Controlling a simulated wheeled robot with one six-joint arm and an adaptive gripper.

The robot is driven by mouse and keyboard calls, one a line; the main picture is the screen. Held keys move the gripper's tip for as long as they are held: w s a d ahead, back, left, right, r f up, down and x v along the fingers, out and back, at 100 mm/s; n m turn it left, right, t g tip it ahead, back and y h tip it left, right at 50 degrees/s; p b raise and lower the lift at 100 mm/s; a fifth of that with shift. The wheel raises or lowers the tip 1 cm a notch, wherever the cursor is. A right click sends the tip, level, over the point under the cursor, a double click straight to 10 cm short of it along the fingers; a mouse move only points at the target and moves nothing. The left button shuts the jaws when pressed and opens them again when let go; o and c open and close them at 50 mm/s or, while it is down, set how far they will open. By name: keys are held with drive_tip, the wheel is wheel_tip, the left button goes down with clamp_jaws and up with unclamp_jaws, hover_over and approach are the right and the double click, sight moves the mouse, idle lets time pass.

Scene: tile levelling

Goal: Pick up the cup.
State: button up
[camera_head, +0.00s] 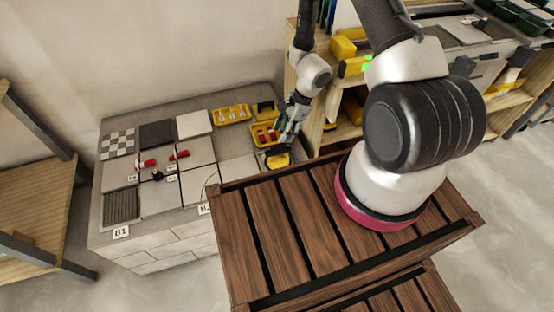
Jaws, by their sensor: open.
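No drinking cup is clear in the head view. A small yellow and black tool (278,159), which may be a suction cup, sits at the right front of the tiled bench. My gripper (284,139) is open and points down just above and behind this tool. I cannot tell whether the fingers touch it. A second yellow and black item (264,107) lies farther back on the bench.
Yellow trays (231,114) with small parts lie at the back right of the bench (165,237). Red-handled pieces (148,163) lie on the tiles. A wooden shelf (339,132) stands to the right, close to my arm. A wooden rack (38,190) is at the left.

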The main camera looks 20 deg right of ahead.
sight(279, 146)
drive_tip(key=x, duration=0.8)
drive_tip(key=shift+s+d+f, duration=0.2)
drive_tip(key=shift+s+d, duration=0.1)
drive_tip(key=shift+s, duration=0.05)
clamp_jaws()
